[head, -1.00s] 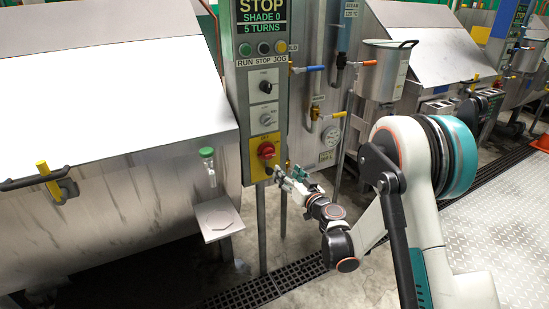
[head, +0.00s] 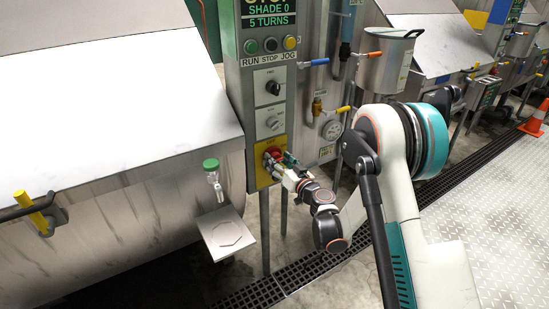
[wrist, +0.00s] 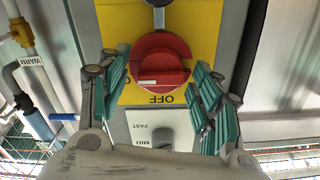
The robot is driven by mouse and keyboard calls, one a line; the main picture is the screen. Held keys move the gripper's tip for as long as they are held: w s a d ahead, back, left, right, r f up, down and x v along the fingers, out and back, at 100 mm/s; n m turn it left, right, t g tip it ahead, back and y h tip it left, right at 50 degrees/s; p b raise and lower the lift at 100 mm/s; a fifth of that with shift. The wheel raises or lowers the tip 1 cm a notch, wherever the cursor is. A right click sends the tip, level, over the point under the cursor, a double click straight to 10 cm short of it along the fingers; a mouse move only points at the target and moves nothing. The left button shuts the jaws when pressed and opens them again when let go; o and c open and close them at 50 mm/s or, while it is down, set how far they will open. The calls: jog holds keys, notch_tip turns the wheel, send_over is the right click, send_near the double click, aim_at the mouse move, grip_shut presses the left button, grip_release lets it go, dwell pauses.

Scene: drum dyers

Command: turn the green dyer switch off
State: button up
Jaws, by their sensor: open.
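The red rotary switch (head: 269,155) sits on a yellow plate (head: 262,178) low on the grey control panel, partly hidden by my gripper in the head view. In the wrist view the red switch (wrist: 162,58) shows a raised grip bar lying crosswise, with a small white mark at its left end. The word OFF is printed upside down just below it. My gripper (head: 284,170) is at the panel front in the head view.
Above the switch are a grey selector (head: 272,122), a black selector (head: 273,88) and a display (head: 266,18) reading SHADE 0, 5 TURNS. A steel drum housing (head: 130,190) with a green-capped valve (head: 211,165) stands left.

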jog(key=c, duration=1.1)
jog(key=n+b, duration=0.2)
jog(key=n, duration=0.2)
jog(key=shift+f+n, duration=0.1)
jog(key=shift+n, duration=0.3)
jog(key=n, duration=0.4)
jog(key=shift+s+a+n+b, duration=0.1)
jog(key=shift+n+b, duration=0.2)
jog(key=shift+b, duration=0.05)
jog(key=n, duration=0.4)
jog(key=shift+n, duration=2.2)
jog(key=shift+o, duration=0.2)
